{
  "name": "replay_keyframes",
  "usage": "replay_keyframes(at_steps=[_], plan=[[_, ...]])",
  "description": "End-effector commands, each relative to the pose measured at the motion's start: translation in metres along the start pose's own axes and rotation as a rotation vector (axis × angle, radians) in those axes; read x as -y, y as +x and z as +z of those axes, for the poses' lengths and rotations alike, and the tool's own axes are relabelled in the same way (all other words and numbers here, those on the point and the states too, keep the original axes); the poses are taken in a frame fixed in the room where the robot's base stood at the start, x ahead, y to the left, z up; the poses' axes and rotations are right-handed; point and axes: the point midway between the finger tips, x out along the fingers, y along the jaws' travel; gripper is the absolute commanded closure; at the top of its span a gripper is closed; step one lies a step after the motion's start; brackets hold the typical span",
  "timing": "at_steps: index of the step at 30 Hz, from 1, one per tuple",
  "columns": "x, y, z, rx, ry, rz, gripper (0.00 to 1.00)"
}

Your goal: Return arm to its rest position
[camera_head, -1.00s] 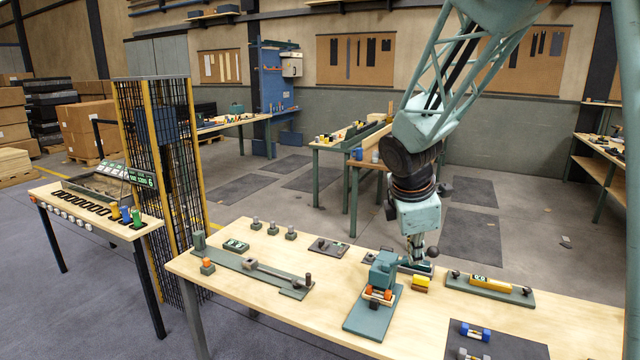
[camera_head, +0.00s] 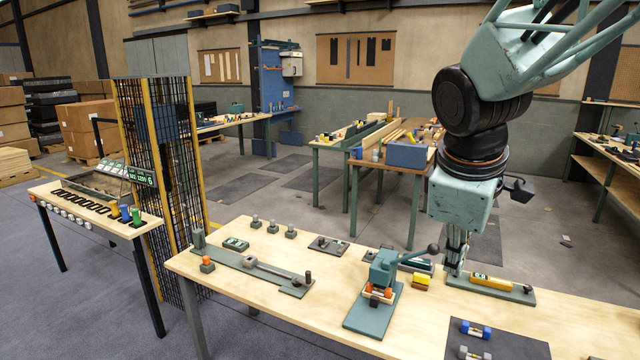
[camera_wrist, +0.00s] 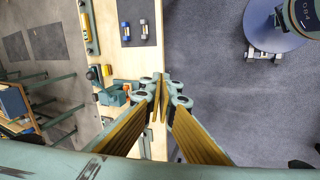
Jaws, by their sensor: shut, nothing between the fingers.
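My gripper (camera_head: 454,268) hangs over the right part of the light wooden workbench (camera_head: 330,290) in the head view, fingers pointing down near the left end of a green plate with a yellow block (camera_head: 490,282). I cannot tell its exact height above the bench. In the wrist view my gripper (camera_wrist: 160,82) has its fingertips together with nothing between them. A teal press-like fixture with a lever (camera_head: 382,275) stands on the bench left of my gripper.
A dark mat (camera_head: 510,345) with blue and grey pieces lies at the bench's front right. A long green fixture (camera_head: 250,270) is on the left part. A narrow table (camera_head: 100,205) and a black mesh rack (camera_head: 160,170) stand left. Grey floor is open behind the bench.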

Motion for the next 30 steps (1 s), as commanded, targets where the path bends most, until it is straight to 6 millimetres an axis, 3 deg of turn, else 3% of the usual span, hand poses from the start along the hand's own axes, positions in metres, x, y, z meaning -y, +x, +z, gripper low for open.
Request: replay_keyframes(at_steps=[13, 30], plan=[[0.056, -0.045, 0.045, -0.029, 0.289, -0.03, 1.0], [0.138, -0.085, 0.094, -0.068, 0.646, -0.092, 1.0]])
